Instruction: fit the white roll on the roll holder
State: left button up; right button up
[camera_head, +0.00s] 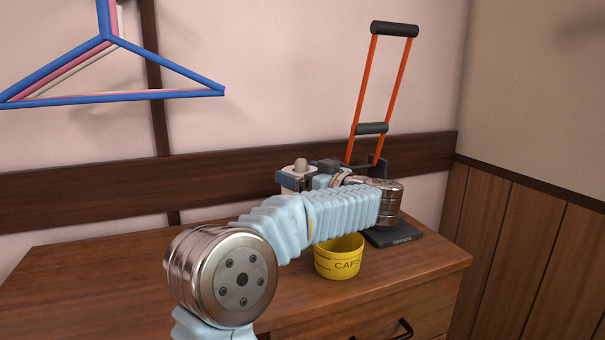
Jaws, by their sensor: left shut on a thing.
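The white roll (297,191) stands at the back of the wooden dresser, mostly hidden by my left gripper and arm. A pale rounded knob (301,165) rises above it, seemingly the top of the roll holder. The rest of the holder is hidden. I cannot tell whether the roll is around the post or how low it sits. My left gripper (292,180) reaches in from the right behind my forearm, its dark fingers shut on the roll. My right gripper is not in view.
A stand with orange rails (392,90) and a dark base (394,237) is at the right. Clothes hangers (110,45) hang at upper left. The dresser top (100,275) is clear at left.

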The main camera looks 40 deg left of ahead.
pick_arm(q)
jog(key=shift+f, duration=0.15)
jog(key=o, duration=1.2)
jog(key=d, duration=0.4)
jog(key=s+d, duration=0.1)
jog(key=d, duration=0.8)
jog(key=shift+s+d, duration=0.35)
